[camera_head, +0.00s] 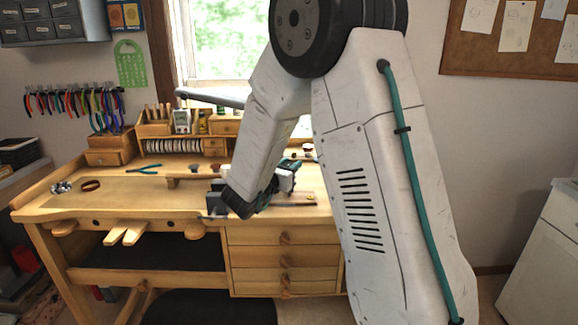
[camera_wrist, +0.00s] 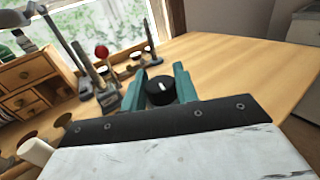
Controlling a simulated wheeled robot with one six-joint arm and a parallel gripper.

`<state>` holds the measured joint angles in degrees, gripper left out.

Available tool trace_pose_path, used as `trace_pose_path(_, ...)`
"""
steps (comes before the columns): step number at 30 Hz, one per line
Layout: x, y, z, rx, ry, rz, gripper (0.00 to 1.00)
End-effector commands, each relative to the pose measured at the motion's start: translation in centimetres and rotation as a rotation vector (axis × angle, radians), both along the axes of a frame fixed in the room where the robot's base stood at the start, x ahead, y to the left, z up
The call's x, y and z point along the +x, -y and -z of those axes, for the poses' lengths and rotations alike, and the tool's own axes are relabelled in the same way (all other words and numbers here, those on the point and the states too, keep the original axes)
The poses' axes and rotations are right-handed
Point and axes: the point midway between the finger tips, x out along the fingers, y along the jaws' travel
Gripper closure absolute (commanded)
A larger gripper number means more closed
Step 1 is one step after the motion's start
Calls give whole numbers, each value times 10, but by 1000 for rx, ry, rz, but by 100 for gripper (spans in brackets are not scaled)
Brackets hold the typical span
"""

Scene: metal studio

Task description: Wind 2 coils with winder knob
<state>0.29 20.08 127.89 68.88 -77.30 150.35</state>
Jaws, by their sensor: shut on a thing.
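The winder knob (camera_wrist: 160,92) is a round black knob with a short white mark on its face, seen in the wrist view. My gripper (camera_wrist: 161,78) has its two teal fingers on either side of the knob and is shut on it. In the head view my forearm and wrist reach down over the front right of the workbench (camera_head: 105,208), and they hide the knob and fingertips there. The rest of the winder and any coils of wire cannot be made out.
Hand tools and a red-topped tool (camera_wrist: 101,51) stand beyond the knob, left of it in the wrist view. Small wooden drawers (camera_wrist: 30,78) stand farther left. Green-handled pliers (camera_head: 147,169) lie on the bench. The bench top right of the knob is clear.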

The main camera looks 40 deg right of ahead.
Motion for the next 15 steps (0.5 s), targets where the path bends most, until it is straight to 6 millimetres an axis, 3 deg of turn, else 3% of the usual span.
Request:
trace_pose_path(8, 1, -1, 1, 0, 1, 103, 93)
trace_pose_path(15, 1, -1, 1, 0, 1, 299, 93)
